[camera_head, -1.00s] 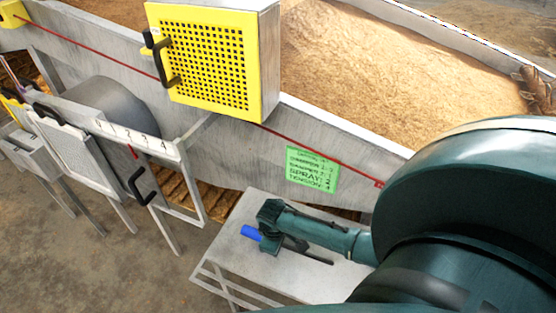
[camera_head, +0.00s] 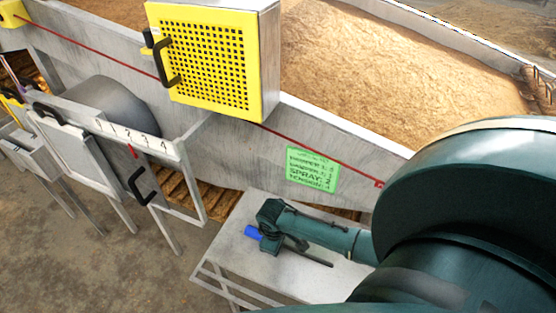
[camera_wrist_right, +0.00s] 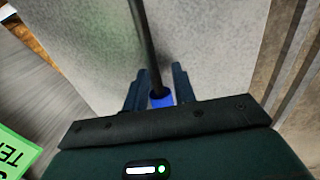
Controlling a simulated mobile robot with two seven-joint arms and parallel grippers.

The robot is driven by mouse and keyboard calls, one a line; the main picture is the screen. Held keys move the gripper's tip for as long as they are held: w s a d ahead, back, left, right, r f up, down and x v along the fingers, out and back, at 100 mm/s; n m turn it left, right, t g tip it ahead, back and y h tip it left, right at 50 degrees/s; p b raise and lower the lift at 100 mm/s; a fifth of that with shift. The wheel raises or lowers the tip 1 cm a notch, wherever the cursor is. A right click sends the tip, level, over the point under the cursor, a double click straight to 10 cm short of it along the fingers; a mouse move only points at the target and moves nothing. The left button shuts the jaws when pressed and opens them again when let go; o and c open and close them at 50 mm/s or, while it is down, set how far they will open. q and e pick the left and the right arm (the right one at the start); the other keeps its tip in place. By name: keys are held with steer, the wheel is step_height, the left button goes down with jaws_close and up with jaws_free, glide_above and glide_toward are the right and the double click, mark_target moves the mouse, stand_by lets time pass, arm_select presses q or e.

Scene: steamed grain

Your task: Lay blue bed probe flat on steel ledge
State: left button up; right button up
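The blue bed probe has a blue handle (camera_head: 253,232) and a thin dark rod (camera_head: 315,260). In the head view the handle sticks out left of my right gripper (camera_head: 270,240). The rod runs toward the lower right, over or on the pale steel ledge (camera_head: 230,258); I cannot tell whether it touches. In the right wrist view the blue handle (camera_wrist_right: 161,99) fills the gap between the fingers of my right gripper (camera_wrist_right: 160,80), which looks shut on it. The rod runs up and out of that view. My left gripper is not in view.
A grey machine wall with a green label (camera_head: 312,169) stands right behind the ledge. A yellow perforated guard (camera_head: 210,65) and a grain bed (camera_head: 400,60) lie beyond. A metal frame with a black handle (camera_head: 142,187) stands to the left. The ledge's front left is clear.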

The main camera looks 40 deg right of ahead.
steer(key=shift+o, duration=0.2)
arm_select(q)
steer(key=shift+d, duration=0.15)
arm_select(e)
steer(key=o, duration=0.5)
arm_select(q)
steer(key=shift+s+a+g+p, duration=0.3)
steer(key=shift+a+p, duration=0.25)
steer(key=shift+p, duration=0.7)
arm_select(e)
steer(key=r, duration=0.4)
steer(key=a+r, duration=0.1)
steer(key=r, duration=0.3)
steer(key=s+a+r, duration=0.1)
steer(key=r, duration=0.4)
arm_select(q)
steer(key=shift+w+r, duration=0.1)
